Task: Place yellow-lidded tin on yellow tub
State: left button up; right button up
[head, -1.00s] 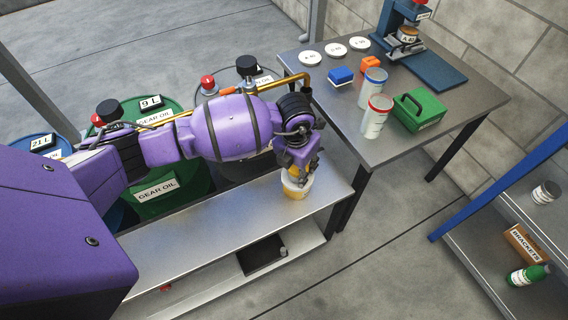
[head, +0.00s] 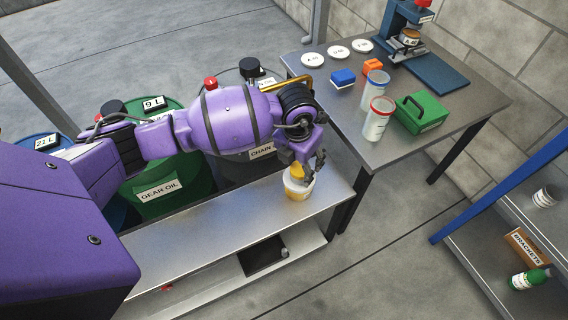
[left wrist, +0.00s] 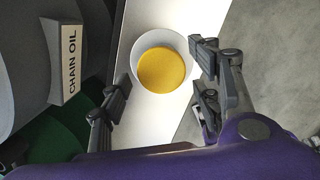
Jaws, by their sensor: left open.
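A short white container (head: 296,190) with yellow on its top and side stands on the metal bench below my left gripper (head: 309,166). In the left wrist view it is a white ring (left wrist: 137,63) around a yellow disc (left wrist: 164,70). I cannot tell whether this is the tub alone or the tin on the tub. My left gripper is open, with its fingers (left wrist: 163,76) on both sides of the container in that view and apart from it. The fingers hide part of the container's top in the head view. My right gripper is not in view.
Oil drums (head: 160,186) stand behind the bench (head: 215,226). A blue-framed shelf (head: 490,195) stands at far right.

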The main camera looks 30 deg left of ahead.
aim_at(297, 172)
pick_arm(q)
notch_tip(297, 172, up, 9)
jog(key=s, duration=0.1)
jog(key=shift+p, duration=0.4)
